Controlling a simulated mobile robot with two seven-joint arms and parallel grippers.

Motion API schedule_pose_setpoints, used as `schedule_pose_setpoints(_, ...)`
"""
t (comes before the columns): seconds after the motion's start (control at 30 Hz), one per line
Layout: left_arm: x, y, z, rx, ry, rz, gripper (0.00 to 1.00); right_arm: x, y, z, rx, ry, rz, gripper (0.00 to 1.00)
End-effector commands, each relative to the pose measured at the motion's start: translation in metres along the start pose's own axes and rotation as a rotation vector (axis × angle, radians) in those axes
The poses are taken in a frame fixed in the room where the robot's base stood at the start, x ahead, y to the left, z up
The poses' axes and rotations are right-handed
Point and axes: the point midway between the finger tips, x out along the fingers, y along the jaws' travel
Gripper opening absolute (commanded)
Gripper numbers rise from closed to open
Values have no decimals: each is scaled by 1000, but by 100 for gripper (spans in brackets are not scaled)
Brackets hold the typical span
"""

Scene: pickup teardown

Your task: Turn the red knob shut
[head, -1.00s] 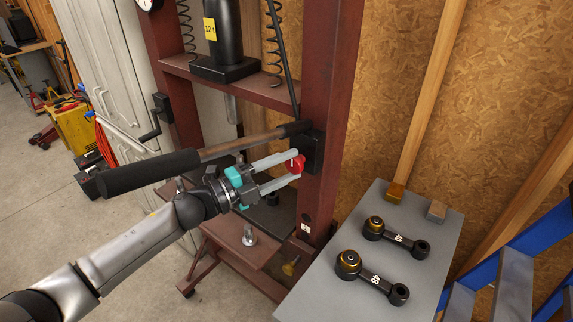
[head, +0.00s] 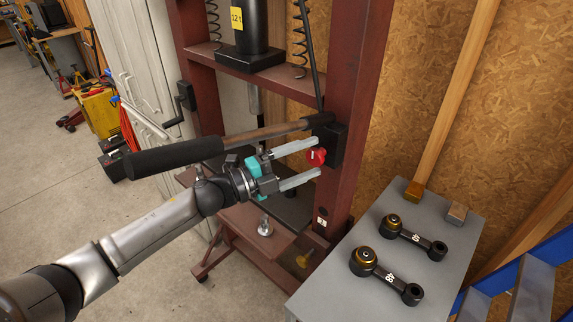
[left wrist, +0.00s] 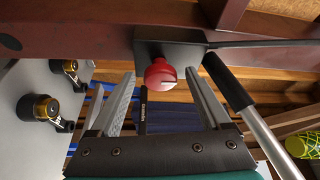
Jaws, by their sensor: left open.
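The red knob (head: 316,157) sits on a black valve block (head: 334,146) on the press's dark red upright. It also shows in the left wrist view (left wrist: 160,74), with a pale line across its lower face. My left gripper (head: 318,157) is open, with one finger above the knob and one below it in the head view. In the left wrist view the fingers (left wrist: 160,78) stand apart on either side of the knob, with visible gaps. Whether either finger touches it cannot be told for sure. My right gripper is not in view.
The press's pump handle with a black grip (head: 175,157) runs just above my left gripper. A grey bench (head: 450,235) at the right holds two black arms with brass-coloured bushings (head: 385,275) and wooden blocks. A black cylinder (head: 240,25) hangs in the press frame.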

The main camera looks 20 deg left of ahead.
Motion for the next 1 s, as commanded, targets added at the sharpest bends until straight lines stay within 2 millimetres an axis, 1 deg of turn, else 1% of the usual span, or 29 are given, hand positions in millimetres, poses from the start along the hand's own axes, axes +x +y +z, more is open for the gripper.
schedule_pose_setpoints(0.17, -18, 2, 1, 0, -1, 3, 81, 4, 0, 0, 0, 0, 1, 50)
schedule_pose_setpoints(0.6, -82, 2, 0, 0, -2, 4, 81, 13, 0, 1, 0, 0, 1, 50)
schedule_pose_setpoints(1.0, -132, 1, 0, 0, -1, 3, 81, 16, 0, 1, 0, 0, 1, 50)
